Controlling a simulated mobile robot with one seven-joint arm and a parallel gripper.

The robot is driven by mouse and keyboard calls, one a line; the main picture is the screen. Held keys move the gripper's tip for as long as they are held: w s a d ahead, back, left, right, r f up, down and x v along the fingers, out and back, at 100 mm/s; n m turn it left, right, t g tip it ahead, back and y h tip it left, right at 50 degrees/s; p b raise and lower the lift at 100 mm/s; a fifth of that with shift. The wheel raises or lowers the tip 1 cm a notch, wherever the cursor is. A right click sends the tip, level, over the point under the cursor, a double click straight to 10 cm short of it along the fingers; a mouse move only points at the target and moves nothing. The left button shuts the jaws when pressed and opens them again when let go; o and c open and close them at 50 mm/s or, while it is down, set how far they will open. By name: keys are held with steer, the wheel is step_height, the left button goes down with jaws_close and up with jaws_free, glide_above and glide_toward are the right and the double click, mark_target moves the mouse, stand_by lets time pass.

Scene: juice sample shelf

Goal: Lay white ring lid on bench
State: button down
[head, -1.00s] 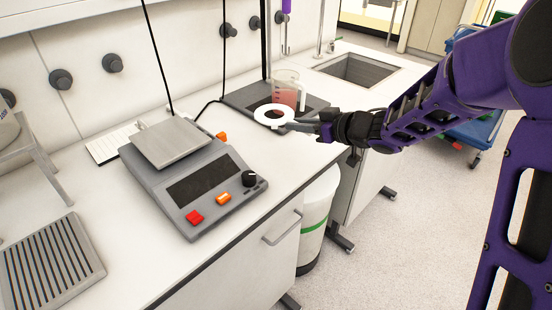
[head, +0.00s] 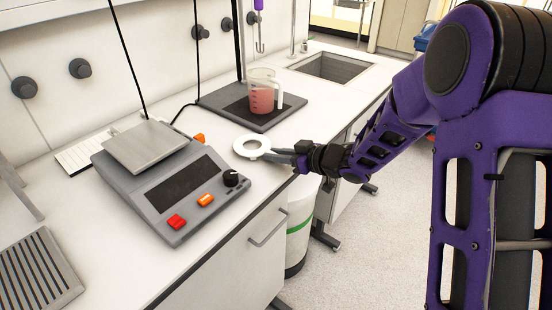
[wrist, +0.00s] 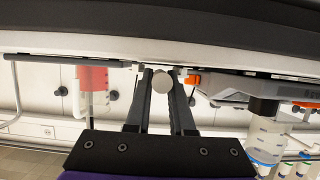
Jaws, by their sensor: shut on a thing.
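The white ring lid (head: 237,147) is flat and ring-shaped in the head view, over the bare bench between the scale and the stirrer plate. My gripper (head: 277,156) is shut on its right side, reaching in from over the bench's front edge. The lid looks level and low; whether it touches the bench (head: 215,122) I cannot tell. In the wrist view, which looks upside down, a pale round part (wrist: 163,80) shows between my fingers; most of the ring is hidden. The beaker (head: 262,98) of pinkish-red juice stands open on the dark plate (head: 225,100).
A grey scale (head: 180,180) with buttons stands left of the lid, close by. A sink (head: 335,67) lies at the far right of the bench. A slatted grey rack (head: 38,270) is at the near left. A white bin (head: 299,230) stands below the bench edge.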

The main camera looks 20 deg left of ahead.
steer(key=shift+f, duration=0.15)
steer(key=shift+f, duration=0.15)
steer(key=c, duration=0.8)
jaws_free()
steer(key=shift+r, duration=0.25)
steer(key=p+v, duration=0.2)
steer(key=v, duration=1)
steer(key=shift+w, duration=0.1)
